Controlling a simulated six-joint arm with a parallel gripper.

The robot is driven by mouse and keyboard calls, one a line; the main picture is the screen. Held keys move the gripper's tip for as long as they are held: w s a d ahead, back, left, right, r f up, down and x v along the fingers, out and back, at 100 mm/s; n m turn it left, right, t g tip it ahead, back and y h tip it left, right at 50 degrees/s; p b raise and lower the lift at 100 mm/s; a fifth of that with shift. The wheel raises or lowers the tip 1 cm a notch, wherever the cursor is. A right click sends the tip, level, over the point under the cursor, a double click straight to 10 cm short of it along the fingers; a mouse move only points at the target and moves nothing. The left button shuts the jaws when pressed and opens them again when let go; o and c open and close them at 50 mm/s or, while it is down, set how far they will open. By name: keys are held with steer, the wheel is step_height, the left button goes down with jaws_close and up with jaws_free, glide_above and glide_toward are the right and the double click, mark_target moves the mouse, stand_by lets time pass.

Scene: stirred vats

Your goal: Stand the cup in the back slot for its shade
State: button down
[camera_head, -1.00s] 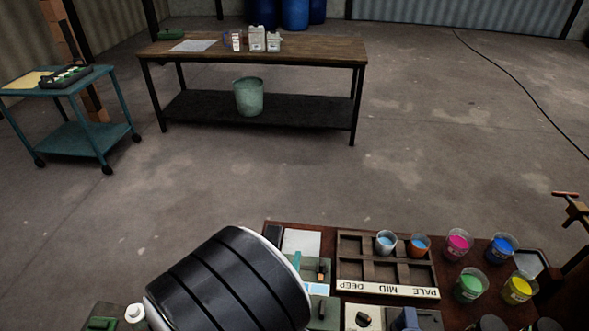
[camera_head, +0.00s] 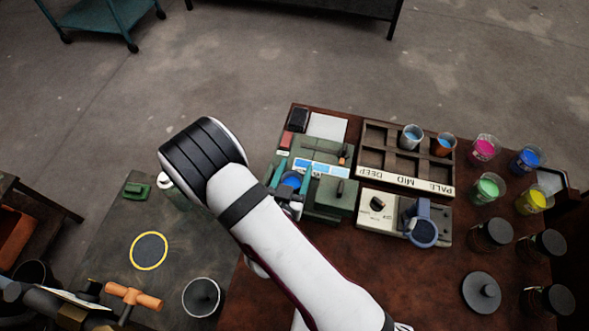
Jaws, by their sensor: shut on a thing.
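My gripper (camera_head: 291,182) is shut on a small cup of deep blue liquid (camera_head: 291,180), seen between its teal fingers, over the green device at the left of the bench. My wrist partly hides it. The dark wooden slot rack (camera_head: 377,156) stands to the right, its front strip marked DEEP, MID and PALE from left to right, upside down. The DEEP column and the near row look empty.
The green device (camera_head: 327,197) lies between gripper and rack. A cream device with a dial (camera_head: 377,205) and a blue-ringed part (camera_head: 422,232) sits before the rack. Pink (camera_head: 485,149), blue (camera_head: 526,160), green (camera_head: 487,189) and yellow (camera_head: 534,200) cups stand right.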

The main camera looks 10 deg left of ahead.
steer(key=shift+f, duration=0.15)
steer(key=shift+c, duration=0.6)
jaws_free()
